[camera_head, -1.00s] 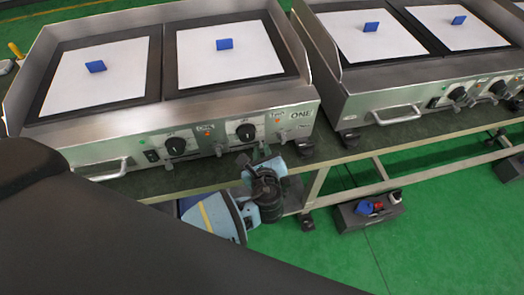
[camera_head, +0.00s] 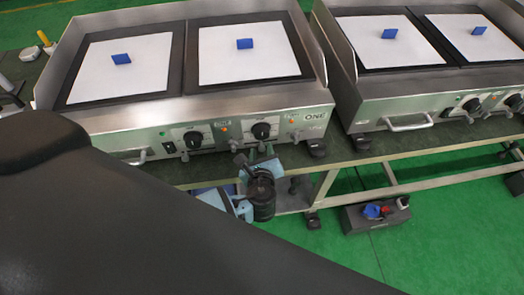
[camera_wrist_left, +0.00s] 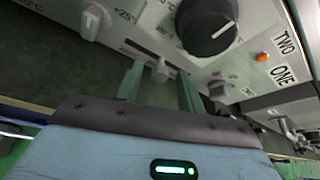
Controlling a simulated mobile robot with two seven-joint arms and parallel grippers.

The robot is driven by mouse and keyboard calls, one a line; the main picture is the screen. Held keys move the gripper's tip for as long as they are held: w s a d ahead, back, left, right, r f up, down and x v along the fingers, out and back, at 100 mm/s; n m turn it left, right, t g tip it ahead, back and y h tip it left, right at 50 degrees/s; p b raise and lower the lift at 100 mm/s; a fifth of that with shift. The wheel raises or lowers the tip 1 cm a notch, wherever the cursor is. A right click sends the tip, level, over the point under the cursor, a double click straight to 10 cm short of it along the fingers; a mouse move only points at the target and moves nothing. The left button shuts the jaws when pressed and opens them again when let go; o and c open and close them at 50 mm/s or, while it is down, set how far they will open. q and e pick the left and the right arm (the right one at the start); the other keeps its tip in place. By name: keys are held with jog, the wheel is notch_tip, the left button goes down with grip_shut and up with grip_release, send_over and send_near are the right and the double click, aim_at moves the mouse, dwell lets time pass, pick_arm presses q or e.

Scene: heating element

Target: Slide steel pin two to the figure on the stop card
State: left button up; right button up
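Griddle ONE (camera_head: 110,125) has a front panel with two dark knobs, which show small lever pins below them. In the left wrist view a steel pin (camera_wrist_left: 160,70) sits in a slot below a dark knob (camera_wrist_left: 207,27), near labels reading TWO and ONE. My left gripper (camera_wrist_left: 159,86) has its two green fingers apart, one on each side of this pin; whether they touch it is unclear. In the head view the left gripper (camera_head: 242,165) is at the front panel below the right knob (camera_head: 261,131), fingertips hard to make out. I cannot identify a stop card. My right gripper is not in view.
A second griddle (camera_head: 430,110) stands to the right on the same dark bench. Blue blocks (camera_head: 245,43) stand on the white sheets. A dark box (camera_head: 375,215) with small items sits on the green floor below. Another pin (camera_wrist_left: 92,20) shows at the wrist view's upper left.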

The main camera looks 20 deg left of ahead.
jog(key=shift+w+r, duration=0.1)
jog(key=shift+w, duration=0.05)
pick_arm(q)
jog(key=shift+s+d+r, duration=0.25)
jog(key=shift+s, duration=0.2)
jog(key=v, duration=0.6)
jog(key=shift+s+p, duration=0.35)
jog(key=shift+p, duration=0.1)
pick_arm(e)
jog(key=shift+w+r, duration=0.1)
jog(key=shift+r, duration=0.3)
pick_arm(q)
jog(key=shift+d+r, duration=0.1)
jog(key=shift+d, duration=0.05)
